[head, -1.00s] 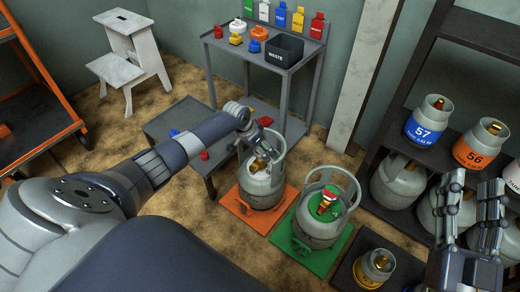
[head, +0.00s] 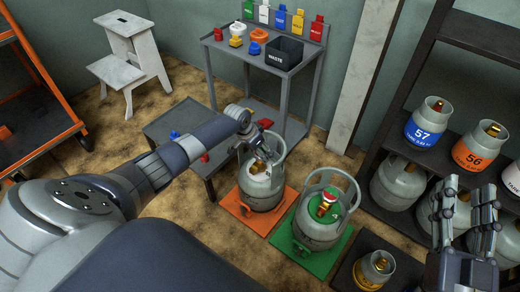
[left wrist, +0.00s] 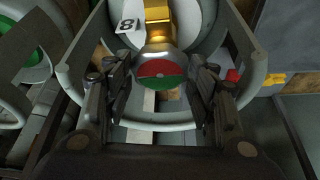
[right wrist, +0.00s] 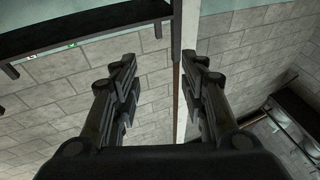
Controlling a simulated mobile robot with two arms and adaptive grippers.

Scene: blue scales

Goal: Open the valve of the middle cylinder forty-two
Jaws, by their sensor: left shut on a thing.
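A grey cylinder (head: 262,189) with a carrying collar stands upright on an orange mat (head: 236,219). My left gripper (head: 262,158) reaches down inside its collar. In the left wrist view my left gripper (left wrist: 161,92) has its fingers on both sides of a round knob with a red and green face (left wrist: 161,72), beside a brass valve body (left wrist: 158,18). A white tag (left wrist: 127,26) shows an 8. Another grey cylinder (head: 318,231) with a green and red valve top stands on a green mat (head: 325,262). I cannot read forty-two anywhere. My right gripper (head: 467,207) is open and empty.
A small brass-topped cylinder (head: 374,269) sits on a dark base at the front right. A dark shelf (head: 405,120) at the right holds several cylinders, including 57 and 56. A grey table (head: 265,58) with a black waste bin (head: 284,52) stands behind. A white step stool (head: 130,62) is far left.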

